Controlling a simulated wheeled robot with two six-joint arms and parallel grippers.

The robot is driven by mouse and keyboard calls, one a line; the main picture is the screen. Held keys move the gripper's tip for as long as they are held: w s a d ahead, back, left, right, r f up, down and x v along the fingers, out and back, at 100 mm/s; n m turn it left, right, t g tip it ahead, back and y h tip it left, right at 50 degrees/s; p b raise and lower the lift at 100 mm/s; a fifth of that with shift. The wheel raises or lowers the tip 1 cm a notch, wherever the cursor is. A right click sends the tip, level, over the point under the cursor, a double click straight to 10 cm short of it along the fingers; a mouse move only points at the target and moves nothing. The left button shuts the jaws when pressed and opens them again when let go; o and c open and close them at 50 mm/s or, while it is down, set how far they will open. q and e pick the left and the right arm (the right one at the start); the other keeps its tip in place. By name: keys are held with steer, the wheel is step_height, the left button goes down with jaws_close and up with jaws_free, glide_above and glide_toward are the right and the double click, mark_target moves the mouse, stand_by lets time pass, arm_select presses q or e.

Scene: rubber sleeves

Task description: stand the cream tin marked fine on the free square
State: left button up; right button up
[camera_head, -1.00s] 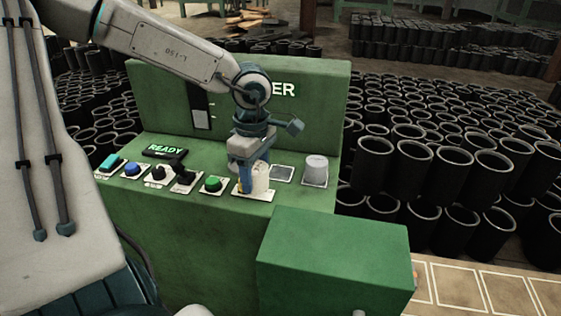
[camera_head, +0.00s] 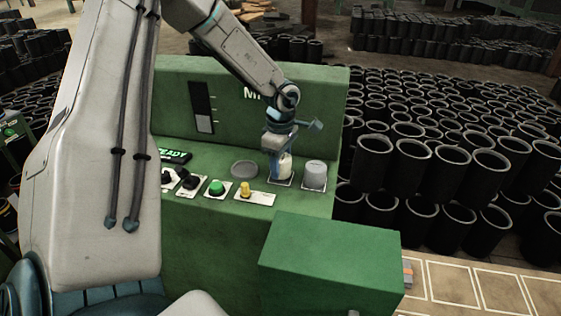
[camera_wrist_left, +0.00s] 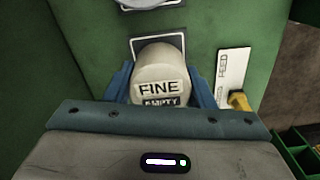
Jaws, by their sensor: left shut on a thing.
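The cream tin (camera_head: 286,168) is upright at the free square (camera_head: 273,182) on the green panel. In the left wrist view the tin (camera_wrist_left: 158,80) shows the words FINE and EMPTY on its top. The square's white outline (camera_wrist_left: 158,40) shows beyond the tin there. My left gripper (camera_head: 279,158) is shut on the tin, with a blue finger on either side of it. I cannot tell whether the tin's base touches the panel. My right gripper is in neither view.
A grey tin (camera_head: 315,172) stands on a square just to the right. A round grey disc (camera_head: 243,168) lies to the left. A yellow switch (camera_head: 245,188) and green button (camera_head: 215,187) are nearer the front. A green box (camera_head: 330,265) juts out in front.

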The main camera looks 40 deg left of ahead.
arm_select(q)
steer(key=shift+w+f, duration=0.1)
steer(key=shift+f, duration=0.4)
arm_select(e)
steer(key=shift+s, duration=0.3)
arm_select(q)
steer(key=shift+f, duration=0.1)
steer(key=o, duration=1.1)
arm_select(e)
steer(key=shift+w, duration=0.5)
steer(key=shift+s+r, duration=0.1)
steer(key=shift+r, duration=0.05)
